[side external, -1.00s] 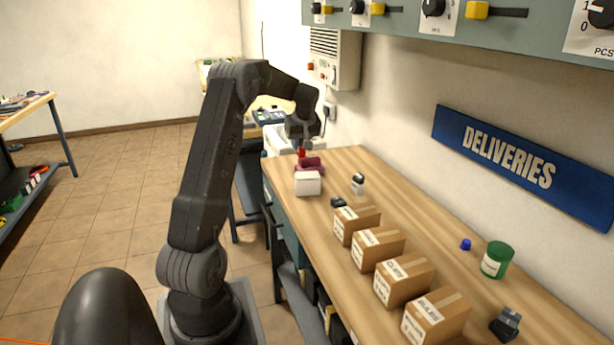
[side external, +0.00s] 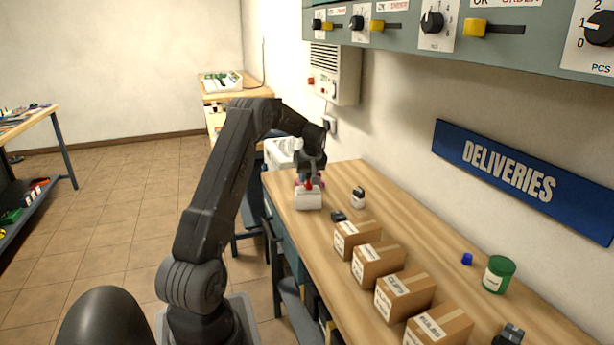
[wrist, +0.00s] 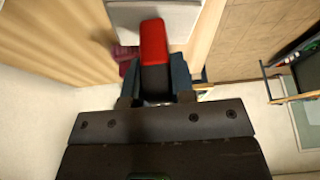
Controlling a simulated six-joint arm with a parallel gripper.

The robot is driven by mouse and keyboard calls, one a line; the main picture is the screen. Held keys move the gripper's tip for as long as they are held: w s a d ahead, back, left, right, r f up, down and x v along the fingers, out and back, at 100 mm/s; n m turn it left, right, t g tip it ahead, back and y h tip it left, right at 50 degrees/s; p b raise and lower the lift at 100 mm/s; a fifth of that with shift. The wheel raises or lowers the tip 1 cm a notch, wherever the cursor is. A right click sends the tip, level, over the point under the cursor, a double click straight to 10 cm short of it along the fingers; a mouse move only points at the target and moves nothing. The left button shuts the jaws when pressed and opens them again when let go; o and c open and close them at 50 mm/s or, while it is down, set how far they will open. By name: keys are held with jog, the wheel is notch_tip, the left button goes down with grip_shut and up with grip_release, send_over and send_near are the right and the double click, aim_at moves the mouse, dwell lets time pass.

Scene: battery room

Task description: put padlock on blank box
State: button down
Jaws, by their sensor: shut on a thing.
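My gripper (side external: 310,177) is shut on a red padlock (wrist: 153,42), which points away from the fingers in the wrist view. In the side view the padlock (side external: 309,186) shows as a small red spot just over the white, unmarked box (side external: 308,201). The white box also shows at the top of the wrist view (wrist: 186,22), behind the padlock. I cannot tell whether the padlock touches the box. The padlock's far side and its gripped end are hidden.
A dark red object (wrist: 126,54) lies just behind the white box, mostly hidden in the side view. Labelled cardboard boxes (side external: 378,262) line the bench to the right. A small white bottle with a dark cap (side external: 358,199) and a dark item (side external: 338,215) stand nearby.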

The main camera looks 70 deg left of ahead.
jog(key=c, duration=1.4)
grip_release()
jog(key=shift+f, duration=0.15)
jog(key=o, duration=0.4)
